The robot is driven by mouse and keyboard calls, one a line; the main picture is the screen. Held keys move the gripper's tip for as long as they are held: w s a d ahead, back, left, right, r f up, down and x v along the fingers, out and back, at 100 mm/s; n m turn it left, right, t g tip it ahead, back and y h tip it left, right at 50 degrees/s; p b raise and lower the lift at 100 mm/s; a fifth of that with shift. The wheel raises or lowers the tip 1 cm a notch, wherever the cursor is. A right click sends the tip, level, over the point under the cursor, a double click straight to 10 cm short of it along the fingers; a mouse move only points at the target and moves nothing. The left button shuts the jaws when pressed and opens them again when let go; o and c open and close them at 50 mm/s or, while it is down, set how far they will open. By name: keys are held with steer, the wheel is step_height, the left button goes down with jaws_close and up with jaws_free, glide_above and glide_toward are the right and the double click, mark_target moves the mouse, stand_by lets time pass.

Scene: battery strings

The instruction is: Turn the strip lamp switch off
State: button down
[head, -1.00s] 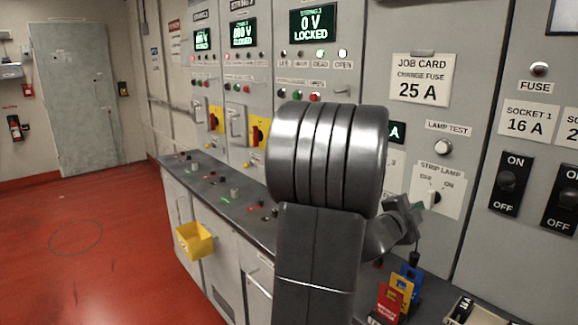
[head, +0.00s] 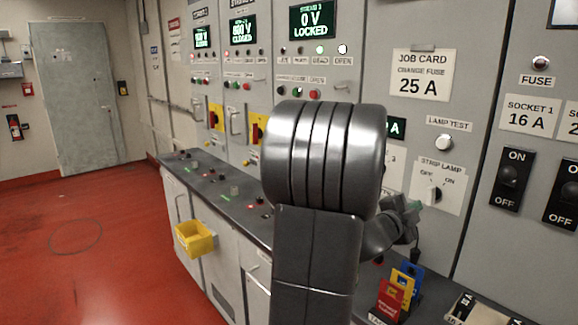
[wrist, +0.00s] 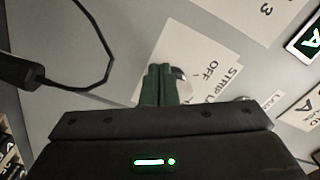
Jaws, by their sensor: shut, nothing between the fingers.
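The strip lamp switch (head: 432,194) is a small rotary knob on a white plate (head: 452,205) marked OFF and ON, on the grey panel. Its exact pointing direction is too small to tell. My gripper (head: 414,207) is just right of my dark arm, close below and left of the knob. In the wrist view, the green fingers (wrist: 159,84) are together and empty, over the plate's edge. The OFF label (wrist: 211,70) is visible.
The lamp test button (head: 443,143) is above the switch. Black ON/OFF switches (head: 510,178) are to the right. Red, yellow and blue tags (head: 398,290) stand on the ledge below. In the wrist view a black cable (wrist: 100,45) loops at left.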

steer(key=v, duration=0.5)
steer(key=shift+s+a, duration=0.15)
steer(key=shift+r, duration=0.1)
